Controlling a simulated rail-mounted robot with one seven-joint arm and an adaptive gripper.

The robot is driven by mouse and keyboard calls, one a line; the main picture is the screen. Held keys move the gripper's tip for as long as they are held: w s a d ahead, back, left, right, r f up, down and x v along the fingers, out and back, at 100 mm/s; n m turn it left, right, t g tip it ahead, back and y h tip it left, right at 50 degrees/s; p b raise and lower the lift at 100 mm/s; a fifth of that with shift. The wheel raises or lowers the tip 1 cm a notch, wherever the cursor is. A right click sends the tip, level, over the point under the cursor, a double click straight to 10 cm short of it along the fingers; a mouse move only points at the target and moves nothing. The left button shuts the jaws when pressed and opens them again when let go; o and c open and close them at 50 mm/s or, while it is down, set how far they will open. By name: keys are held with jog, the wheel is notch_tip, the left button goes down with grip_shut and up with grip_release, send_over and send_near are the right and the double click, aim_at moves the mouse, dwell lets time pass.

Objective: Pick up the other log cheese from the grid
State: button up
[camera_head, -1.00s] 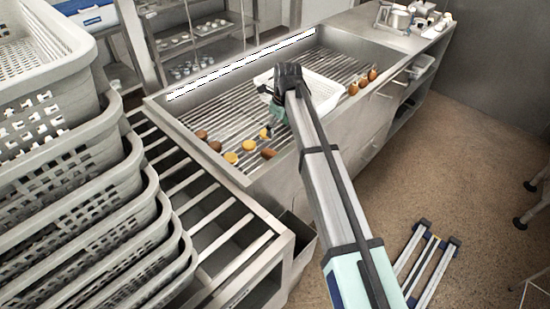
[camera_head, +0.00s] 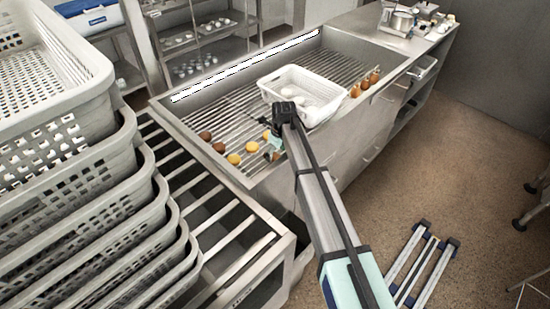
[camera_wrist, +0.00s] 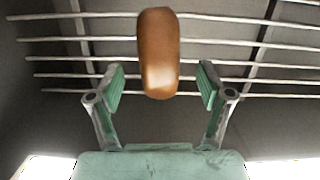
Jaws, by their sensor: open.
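In the wrist view a brown, log-shaped cheese (camera_wrist: 158,55) lies across the bars of the grid (camera_wrist: 220,55). My gripper (camera_wrist: 160,85) is open, with one green-padded finger on each side of the near end of the log. Neither finger visibly touches it. In the head view my gripper (camera_head: 270,143) is over the near edge of the grid (camera_head: 222,118), and the log under it is mostly hidden. Several brown and yellow round pieces (camera_head: 234,159) lie on the grid to its left. Several brown pieces (camera_head: 365,84) stand along the right side.
A white perforated basket (camera_head: 290,76) holding pale items sits on the grid just behind my gripper. Stacked grey baskets (camera_head: 85,165) fill the left side. The steel rim of the sink (camera_head: 250,182) runs close by my gripper.

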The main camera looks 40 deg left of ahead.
aim_at(275, 155)
jog(key=f, duration=0.1)
jog(key=f+p, duration=0.1)
jog(key=f, duration=0.1)
jog(key=shift+a+f, duration=0.15)
jog(key=shift+a, duration=0.2)
jog(key=shift+c, duration=0.4)
jog(key=c, duration=1.3)
